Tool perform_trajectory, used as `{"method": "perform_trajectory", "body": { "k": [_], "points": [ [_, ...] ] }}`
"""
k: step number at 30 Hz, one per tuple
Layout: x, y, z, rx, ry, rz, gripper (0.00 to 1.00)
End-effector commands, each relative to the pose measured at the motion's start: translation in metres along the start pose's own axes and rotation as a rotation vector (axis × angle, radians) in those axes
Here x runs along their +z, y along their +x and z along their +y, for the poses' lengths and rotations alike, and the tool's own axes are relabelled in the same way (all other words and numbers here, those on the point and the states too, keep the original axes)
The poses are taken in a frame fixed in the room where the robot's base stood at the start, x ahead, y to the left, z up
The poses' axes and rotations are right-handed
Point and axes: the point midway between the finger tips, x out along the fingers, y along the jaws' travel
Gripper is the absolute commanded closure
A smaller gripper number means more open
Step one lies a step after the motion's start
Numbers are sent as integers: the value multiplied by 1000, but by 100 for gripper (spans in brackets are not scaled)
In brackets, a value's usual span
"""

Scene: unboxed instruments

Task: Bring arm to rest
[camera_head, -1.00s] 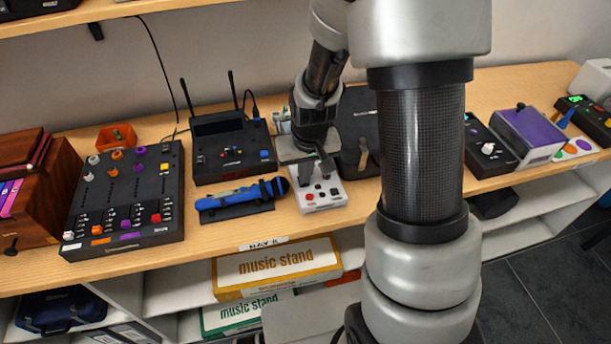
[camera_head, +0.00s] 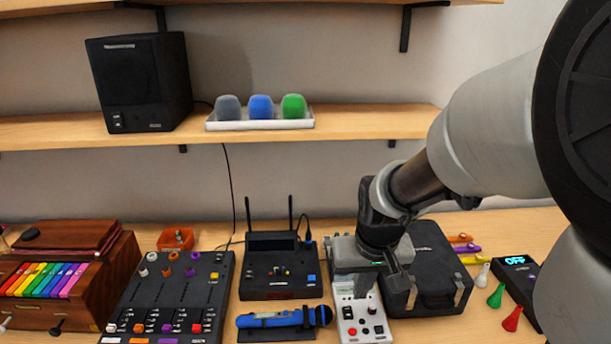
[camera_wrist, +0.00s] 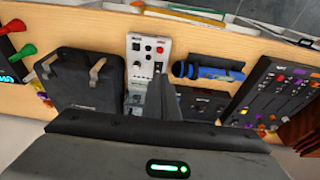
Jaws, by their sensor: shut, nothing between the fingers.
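My gripper (camera_head: 366,288) hangs over the table above a small white box (camera_head: 361,322) with red and black knobs. In the wrist view my gripper (camera_wrist: 162,92) is shut and empty, its fingers in front of the lower end of the white box (camera_wrist: 146,52). I cannot tell the exact gap between them. My arm comes in from the right in the head view and hides part of the table there.
A black case (camera_head: 436,275) lies just right of my gripper. A black receiver (camera_head: 277,272) with antennas and a blue microphone (camera_head: 275,319) are to its left, then a mixer (camera_head: 190,285). A shelf (camera_head: 375,122) with a speaker (camera_head: 140,82) is above.

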Motion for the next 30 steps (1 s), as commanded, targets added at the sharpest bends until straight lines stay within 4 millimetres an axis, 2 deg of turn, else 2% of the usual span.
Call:
{"method": "perform_trajectory", "body": {
  "k": [1,6,9,12,18,30],
  "points": [
    [2,-20,0,0,0,29,100],
    [29,-88,0,-1,0,114,100],
    [51,-120,1,-1,0,161,100],
    [71,-143,1,0,0,199,100],
    [94,-161,1,1,0,236,100],
    [96,-162,1,1,0,239,100]
  ]
}}
